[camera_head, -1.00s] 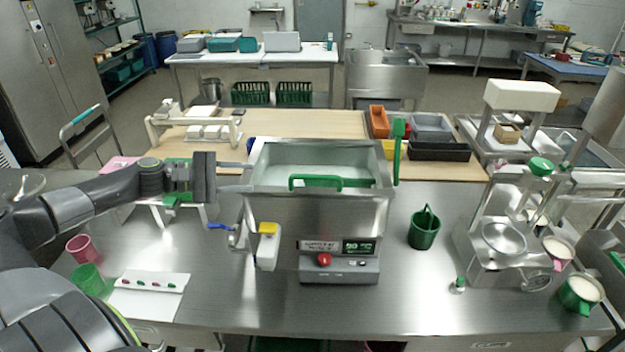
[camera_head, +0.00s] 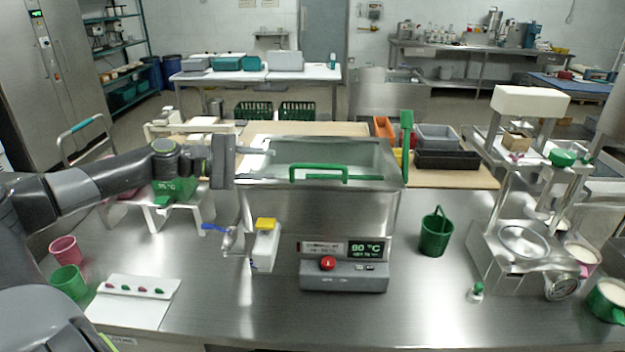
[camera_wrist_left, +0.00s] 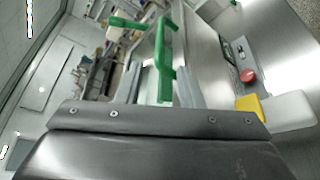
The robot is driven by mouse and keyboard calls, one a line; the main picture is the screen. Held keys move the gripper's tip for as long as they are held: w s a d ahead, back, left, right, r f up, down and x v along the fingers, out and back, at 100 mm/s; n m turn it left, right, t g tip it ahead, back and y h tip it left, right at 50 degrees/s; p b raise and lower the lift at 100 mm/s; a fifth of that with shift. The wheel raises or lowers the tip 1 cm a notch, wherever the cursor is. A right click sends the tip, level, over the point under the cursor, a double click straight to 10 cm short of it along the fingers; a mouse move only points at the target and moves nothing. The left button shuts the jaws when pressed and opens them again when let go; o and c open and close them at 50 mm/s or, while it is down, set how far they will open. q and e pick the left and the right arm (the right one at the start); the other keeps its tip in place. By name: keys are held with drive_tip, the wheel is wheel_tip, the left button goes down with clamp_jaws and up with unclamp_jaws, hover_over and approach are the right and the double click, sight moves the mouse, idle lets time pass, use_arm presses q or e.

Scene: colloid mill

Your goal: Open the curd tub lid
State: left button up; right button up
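The curd tub (camera_head: 270,215) is a steel box in the middle of the steel table, with a red knob and a green display on its front. Its see-through lid (camera_head: 265,178) appears to lie flat on top. A green bar handle (camera_head: 318,167) stands along the lid's front edge. My left gripper (camera_head: 268,165) reaches in from the left, its fingers over the tub's left top edge, short of the handle. In the left wrist view the two fingers (camera_wrist_left: 160,88) are apart, with the handle (camera_wrist_left: 166,50) in line with the gap; contact cannot be told. My right gripper is out of view.
A green paddle (camera_head: 407,130) stands upright at the tub's right back corner. A tap with a yellow-topped white block (camera_head: 265,245) juts from the front left. A green bucket (camera_head: 436,235) and a steel press stand to the right. The front of the table is mostly clear.

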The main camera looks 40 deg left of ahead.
sight(307, 166)
use_arm(q)
drive_tip(key=p+x, duration=0.1)
drive_tip(key=x, duration=0.9)
drive_tip(key=shift+d+p, duration=0.1)
drive_tip(key=shift+p, duration=0.3)
drive_tip(key=shift+x, duration=0.75)
drive_tip(key=shift+c, duration=0.4)
clamp_jaws()
